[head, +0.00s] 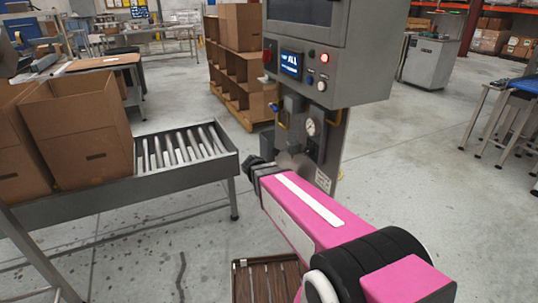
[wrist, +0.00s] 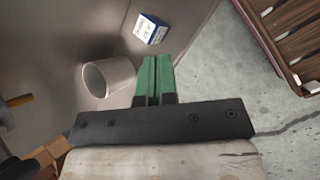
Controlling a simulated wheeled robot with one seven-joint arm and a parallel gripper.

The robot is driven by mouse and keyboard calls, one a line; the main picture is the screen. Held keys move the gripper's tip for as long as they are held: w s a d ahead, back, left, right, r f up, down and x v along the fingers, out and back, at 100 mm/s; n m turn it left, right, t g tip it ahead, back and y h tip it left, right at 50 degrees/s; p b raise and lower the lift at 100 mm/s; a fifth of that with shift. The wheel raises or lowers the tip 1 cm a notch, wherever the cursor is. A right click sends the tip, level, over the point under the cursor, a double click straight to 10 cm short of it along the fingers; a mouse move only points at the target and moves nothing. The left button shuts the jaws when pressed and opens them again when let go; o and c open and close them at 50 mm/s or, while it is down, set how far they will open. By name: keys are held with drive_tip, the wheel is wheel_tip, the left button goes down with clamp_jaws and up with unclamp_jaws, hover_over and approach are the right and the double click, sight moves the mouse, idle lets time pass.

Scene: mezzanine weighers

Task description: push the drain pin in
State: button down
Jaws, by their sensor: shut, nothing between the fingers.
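My gripper (wrist: 153,72) shows in the wrist view as two green fingers, closed together and empty. A pale translucent cup-like bowl (wrist: 108,77) is just left of the fingertips against the grey panel, with a visible gap between. I cannot make out a drain pin on it. In the head view the grey machine column (head: 325,150) carries a round pressure gauge (head: 311,128) and dark air fittings (head: 292,104). The dark end of my arm is in front of the column's lower left, and the green fingers cannot be made out there.
A blue and white box or label (wrist: 151,29) is just beyond the fingertips. A brown slatted crate (wrist: 292,40) is at the right on the floor. A roller conveyor (head: 180,150) with cardboard boxes (head: 78,128) is left of my arm. Open floor (head: 420,190) is at the right.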

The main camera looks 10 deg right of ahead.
sight(274, 152)
drive_tip(key=w+a+r+n+t+h, duration=0.2)
drive_tip(key=w+a+r+n+h, duration=0.2)
drive_tip(key=a, duration=0.4)
drive_tip(key=w+a+r+n+t+h, duration=0.3)
drive_tip(key=w+a+r+n+h, duration=0.1)
drive_tip(key=a+r+n+h, duration=0.1)
drive_tip(key=a+r+n, duration=0.1)
drive_tip(key=a+n, duration=0.1)
drive_tip(key=a, duration=0.1)
drive_tip(key=shift+w+r+t, duration=0.15)
drive_tip(key=shift+w+t, duration=0.05)
drive_tip(key=shift+t, duration=0.1)
drive_tip(key=x, duration=1.4)
drive_tip(key=shift+r, duration=0.2)
drive_tip(key=shift+x, duration=1.45)
